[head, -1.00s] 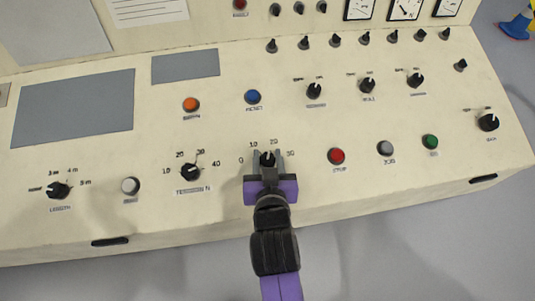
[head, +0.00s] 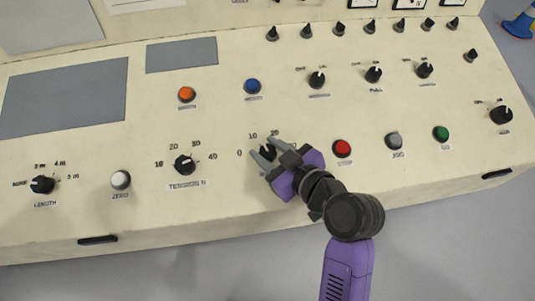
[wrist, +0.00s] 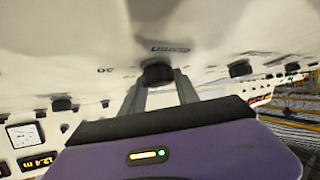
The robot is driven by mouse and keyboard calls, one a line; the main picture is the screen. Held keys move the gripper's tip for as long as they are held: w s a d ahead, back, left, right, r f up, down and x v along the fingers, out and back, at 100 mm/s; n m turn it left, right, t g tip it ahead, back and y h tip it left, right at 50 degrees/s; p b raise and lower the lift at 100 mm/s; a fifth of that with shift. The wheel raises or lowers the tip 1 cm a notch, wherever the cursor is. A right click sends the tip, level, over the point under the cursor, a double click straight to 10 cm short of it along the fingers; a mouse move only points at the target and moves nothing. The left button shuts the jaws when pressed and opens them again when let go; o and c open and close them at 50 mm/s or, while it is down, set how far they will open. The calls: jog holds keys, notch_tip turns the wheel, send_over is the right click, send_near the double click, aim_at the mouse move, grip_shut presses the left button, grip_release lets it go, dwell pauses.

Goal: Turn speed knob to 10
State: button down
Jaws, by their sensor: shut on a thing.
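The speed knob (head: 267,152) is a small black dial on the cream console, below printed marks 0, 10 and 20. My gripper (head: 266,151) comes from the lower right, with its grey fingers slanting up and left, one on each side of the knob. It is shut on the knob. In the wrist view the black knob (wrist: 158,73) sits between the two grey fingertips (wrist: 160,88). My gripper's purple body hides the 30 mark in part and the knob's label in the head view. The knob's white pointer is too small and covered to read for certain.
The tension knob (head: 185,165) stands to the left. The red button (head: 342,148), grey button (head: 394,140) and green button (head: 441,133) are to the right. Blue (head: 252,87) and orange (head: 187,94) buttons lie behind. The console's front edge is close below.

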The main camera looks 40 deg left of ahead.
jog(key=shift+n+g+b, duration=0.45)
jog(key=shift+n+g, duration=0.15)
jog(key=shift+n, duration=0.1)
jog(key=c, duration=0.9)
grip_release()
jog(key=shift+d, duration=0.1)
jog(key=v, duration=0.7)
jog(key=shift+d+r, duration=0.1)
jog(key=shift+d, duration=0.2)
